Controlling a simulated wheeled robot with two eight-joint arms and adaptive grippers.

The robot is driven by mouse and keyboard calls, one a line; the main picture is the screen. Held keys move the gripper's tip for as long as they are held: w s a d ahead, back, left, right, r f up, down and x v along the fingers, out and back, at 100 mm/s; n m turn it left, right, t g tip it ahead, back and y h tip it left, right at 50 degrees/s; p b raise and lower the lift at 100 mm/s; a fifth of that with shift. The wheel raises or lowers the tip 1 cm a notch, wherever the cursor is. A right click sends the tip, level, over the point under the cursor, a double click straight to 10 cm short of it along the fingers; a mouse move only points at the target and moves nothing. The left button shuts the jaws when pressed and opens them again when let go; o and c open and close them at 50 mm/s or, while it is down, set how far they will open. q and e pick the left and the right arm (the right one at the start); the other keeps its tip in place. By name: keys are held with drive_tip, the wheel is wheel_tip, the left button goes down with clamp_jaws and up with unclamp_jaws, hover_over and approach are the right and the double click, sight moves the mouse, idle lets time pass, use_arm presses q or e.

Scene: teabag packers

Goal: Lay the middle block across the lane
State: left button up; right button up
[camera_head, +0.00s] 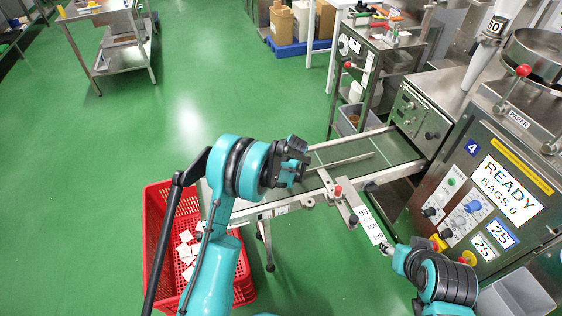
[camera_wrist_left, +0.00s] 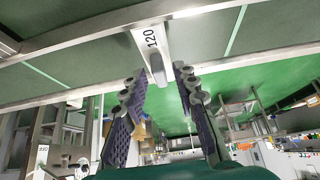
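The two fingers are open, one on each side of the handle's end, with a gap to each.
The belt (camera_head: 390,152) runs into the machine with the READY screen (camera_head: 508,190). A plate with a red knob (camera_head: 338,190) and a number strip (camera_head: 368,222) are at the belt's near side. A red crate (camera_head: 160,225) with white bags stands below left. Green floor lies open at left.

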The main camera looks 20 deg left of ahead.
use_arm(q)
drive_tip(key=v, duration=1.2)
idle(0.4)
drive_tip(key=s+a+r+m+h, duration=0.1)
drive_tip(key=s+r+m+h, duration=0.15)
drive_tip(key=s+r, duration=1.05)
drive_tip(key=s+f+m+t+h, duration=0.1)
drive_tip(key=s+m, duration=0.3)
drive_tip(key=s, duration=1.4)
drive_tip(key=shift+s+d+f+t, duration=0.15)
drive_tip(key=shift+s+f+t, duration=0.1)
drive_tip(key=shift+f+t, duration=0.25)
drive_tip(key=shift+f, duration=0.1)
